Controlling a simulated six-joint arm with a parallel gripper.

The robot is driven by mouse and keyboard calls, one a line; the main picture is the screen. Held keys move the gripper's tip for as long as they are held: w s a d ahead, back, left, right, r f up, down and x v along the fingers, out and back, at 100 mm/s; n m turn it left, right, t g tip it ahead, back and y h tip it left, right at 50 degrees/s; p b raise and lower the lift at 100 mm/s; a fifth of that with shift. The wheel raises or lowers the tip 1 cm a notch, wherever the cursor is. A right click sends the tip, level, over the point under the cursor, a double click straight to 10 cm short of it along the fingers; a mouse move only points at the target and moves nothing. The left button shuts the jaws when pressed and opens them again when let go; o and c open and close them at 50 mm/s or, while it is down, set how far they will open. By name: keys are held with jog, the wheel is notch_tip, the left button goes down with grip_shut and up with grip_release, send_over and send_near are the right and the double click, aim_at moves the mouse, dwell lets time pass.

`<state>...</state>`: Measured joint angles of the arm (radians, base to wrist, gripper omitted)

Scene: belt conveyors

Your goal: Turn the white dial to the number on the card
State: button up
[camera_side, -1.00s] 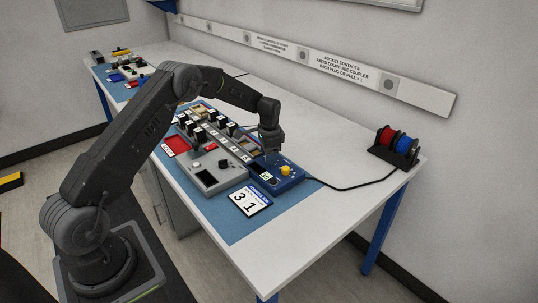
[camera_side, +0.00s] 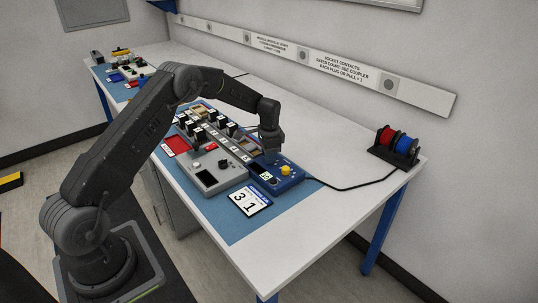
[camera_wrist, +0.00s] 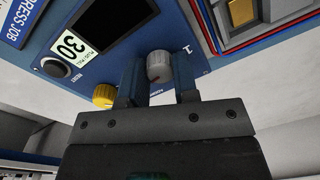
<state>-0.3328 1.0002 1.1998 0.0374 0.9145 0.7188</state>
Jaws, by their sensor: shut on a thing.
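In the side view my gripper (camera_side: 270,154) reaches down to the far part of the blue unit (camera_side: 281,184) and hides the dial. The card (camera_side: 249,201) lies on the blue mat in front of the units and reads 31. A white label (camera_wrist: 70,45) on the panel reads 30.
A yellow knob (camera_wrist: 104,96) is close to the left finger. A dark screen (camera_wrist: 118,20) and a black button (camera_wrist: 55,67) are on the same panel. A grey unit (camera_side: 228,178) stands beside the blue one. Red and blue spools (camera_side: 395,145) stand at the right.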

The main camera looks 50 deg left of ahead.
jog(key=n, duration=0.7)
jog(key=shift+n, duration=0.3)
jog(key=n, duration=0.4)
jog(key=shift+w+n+g, duration=0.1)
jog(key=shift+n+g, duration=0.2)
jog(key=shift+n, duration=1.7)
jog(key=o, duration=0.9)
jog(key=shift+r, duration=0.1)
